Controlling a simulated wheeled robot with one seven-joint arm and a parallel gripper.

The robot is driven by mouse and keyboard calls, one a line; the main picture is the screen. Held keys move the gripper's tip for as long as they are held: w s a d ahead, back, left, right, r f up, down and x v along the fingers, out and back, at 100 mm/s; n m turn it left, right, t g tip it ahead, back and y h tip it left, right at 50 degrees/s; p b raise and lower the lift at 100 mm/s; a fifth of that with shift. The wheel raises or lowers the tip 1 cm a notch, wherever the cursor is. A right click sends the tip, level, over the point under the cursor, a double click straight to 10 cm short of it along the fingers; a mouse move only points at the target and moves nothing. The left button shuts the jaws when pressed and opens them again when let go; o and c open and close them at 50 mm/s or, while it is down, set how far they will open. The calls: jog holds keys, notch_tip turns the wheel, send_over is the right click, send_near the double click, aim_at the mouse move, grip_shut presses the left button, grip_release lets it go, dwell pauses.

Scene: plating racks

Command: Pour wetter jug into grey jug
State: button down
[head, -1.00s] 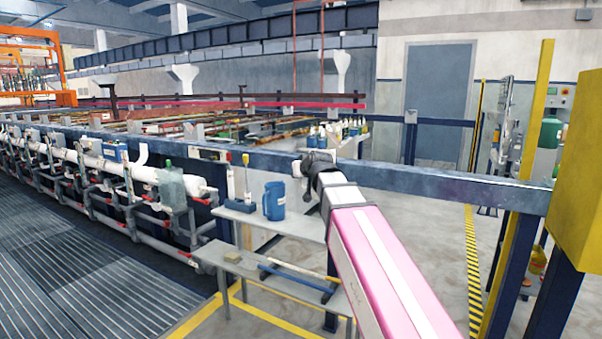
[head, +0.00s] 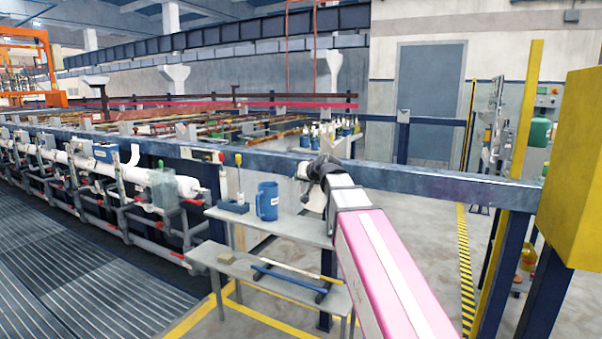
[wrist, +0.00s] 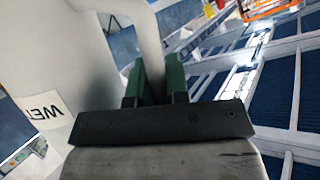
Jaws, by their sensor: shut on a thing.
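A pale grey-white jug (wrist: 55,50) fills the left of the wrist view, close up. Its label (wrist: 42,107) shows the letters "WE" and part of another. My gripper (wrist: 152,80) has its green fingers shut on the jug's handle (wrist: 147,35). I cannot make out a separate grey jug.
A blue block with a yellow-topped rod (head: 238,187) stands left of the blue jug. The blue rail (head: 440,184) crosses in front of me. A yellow box (head: 570,170) stands at right.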

jog(key=shift+f, duration=0.8)
jog(key=shift+m+y, duration=0.3)
jog(key=shift+f+m+g+y, duration=0.2)
jog(key=shift+m+g+y, duration=0.2)
jog(key=shift+m, duration=0.1)
jog(key=shift+d, duration=0.15)
jog(key=shift+w+d+r+m+y, duration=0.2)
jog(key=shift+w+d+m+y, duration=0.1)
jog(key=shift+m, duration=0.2)
jog(key=shift+s+a, duration=0.1)
jog(key=shift+r, duration=0.1)
dwell(1.0)
